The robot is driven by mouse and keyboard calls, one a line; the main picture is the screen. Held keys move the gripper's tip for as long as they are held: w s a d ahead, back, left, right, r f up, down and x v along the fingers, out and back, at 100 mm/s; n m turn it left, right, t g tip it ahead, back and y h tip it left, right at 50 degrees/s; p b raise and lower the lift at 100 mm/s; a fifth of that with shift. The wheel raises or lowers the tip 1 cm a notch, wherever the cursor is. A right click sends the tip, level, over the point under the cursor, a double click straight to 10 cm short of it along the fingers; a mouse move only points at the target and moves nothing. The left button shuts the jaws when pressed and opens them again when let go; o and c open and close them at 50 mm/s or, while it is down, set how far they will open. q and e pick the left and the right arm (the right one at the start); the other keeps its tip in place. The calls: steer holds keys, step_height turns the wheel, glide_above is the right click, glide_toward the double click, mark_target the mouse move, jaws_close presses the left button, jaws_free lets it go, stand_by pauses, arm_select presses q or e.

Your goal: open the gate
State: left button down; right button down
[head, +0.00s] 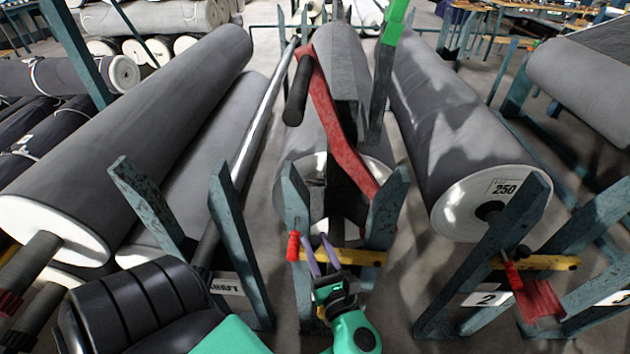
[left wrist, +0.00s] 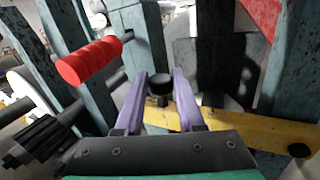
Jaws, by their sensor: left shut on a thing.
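The gate is a yellow bar (head: 362,257) set across the front of the middle stand, between two teal posts. A red grip (head: 293,246) stands upright at its left end; it also shows in the left wrist view (left wrist: 88,62). My left gripper (head: 319,241) is at the bar's left part, beside the red grip. In the left wrist view its purple fingers close around a black knob (left wrist: 160,86) above the yellow bar (left wrist: 265,132). The bar looks level and spans the posts. My right gripper is not in view.
A red lever (head: 335,130) with a black handle (head: 298,90) rises over the middle roll. A grey roll marked 250 (head: 450,130) lies at the right, behind another yellow bar (head: 552,264). Large grey rolls (head: 140,130) fill the left. Teal posts (head: 240,250) stand close on both sides.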

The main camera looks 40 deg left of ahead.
arm_select(q)
steer(key=w+d+r+m+t+y+p, duration=0.1)
steer(key=w+d+r+m+t+p, duration=0.1)
steer(key=r+m+p, duration=0.4)
steer(key=shift+w+d+r+p, duration=0.3)
steer(key=shift+w+d+p, duration=0.5)
steer(key=shift+d, duration=0.45)
